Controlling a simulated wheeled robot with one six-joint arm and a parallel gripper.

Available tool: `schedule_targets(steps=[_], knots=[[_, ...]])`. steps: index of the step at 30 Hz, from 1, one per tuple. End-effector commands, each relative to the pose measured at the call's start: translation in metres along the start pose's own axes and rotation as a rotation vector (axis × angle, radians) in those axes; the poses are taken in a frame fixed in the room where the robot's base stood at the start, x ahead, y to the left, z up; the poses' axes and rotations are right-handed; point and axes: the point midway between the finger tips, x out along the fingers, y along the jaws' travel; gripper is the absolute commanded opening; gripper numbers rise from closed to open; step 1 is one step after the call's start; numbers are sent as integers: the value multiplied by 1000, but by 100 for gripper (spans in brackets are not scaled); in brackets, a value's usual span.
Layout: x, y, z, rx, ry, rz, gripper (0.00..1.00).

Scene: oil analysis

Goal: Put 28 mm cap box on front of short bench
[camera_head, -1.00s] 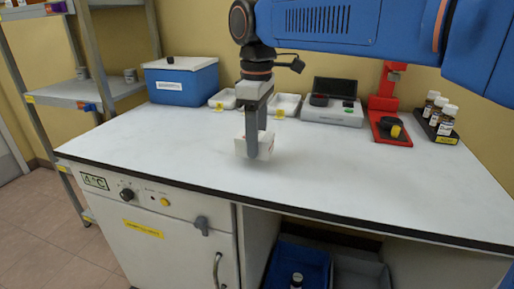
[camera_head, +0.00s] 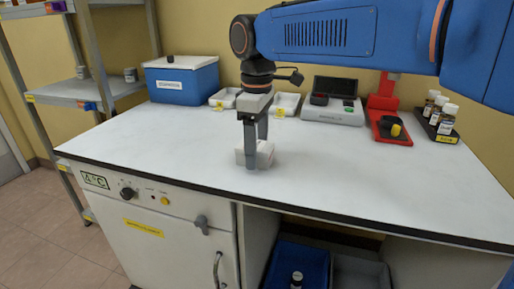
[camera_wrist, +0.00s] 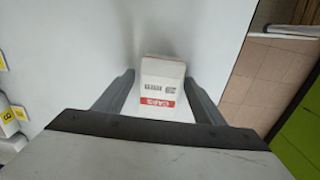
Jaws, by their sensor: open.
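The small white 28 mm cap box (camera_head: 266,154) stands on the white bench top (camera_head: 340,185), near the bench's front edge at mid-picture. In the wrist view, the box (camera_wrist: 162,72) shows a red label band and dark print. My gripper (camera_head: 256,157) is lowered over the box and open. In the wrist view its fingers (camera_wrist: 159,78) stand one on each side of the box, with visible gaps. The near finger hides part of the box in the head view.
At the back stand a blue bin (camera_head: 182,80), white trays (camera_head: 284,104), a grey instrument (camera_head: 333,108), a red stand (camera_head: 388,122) and a rack of bottles (camera_head: 437,117). A shelf (camera_head: 75,88) stands left. The bench's front and right middle are clear.

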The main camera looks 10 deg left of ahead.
Motion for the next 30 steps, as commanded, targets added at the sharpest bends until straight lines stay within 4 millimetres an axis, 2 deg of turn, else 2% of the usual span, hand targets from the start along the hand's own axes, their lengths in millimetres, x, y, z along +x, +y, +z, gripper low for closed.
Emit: schedule_targets(steps=[5, 15, 21, 30], knots=[[-15, 0, 0, 0, 2, 1, 64], [-79, 0, -1, 0, 2, 2, 64], [-108, 0, 0, 0, 2, 1, 64], [-122, 0, 0, 0, 0, 0, 64]])
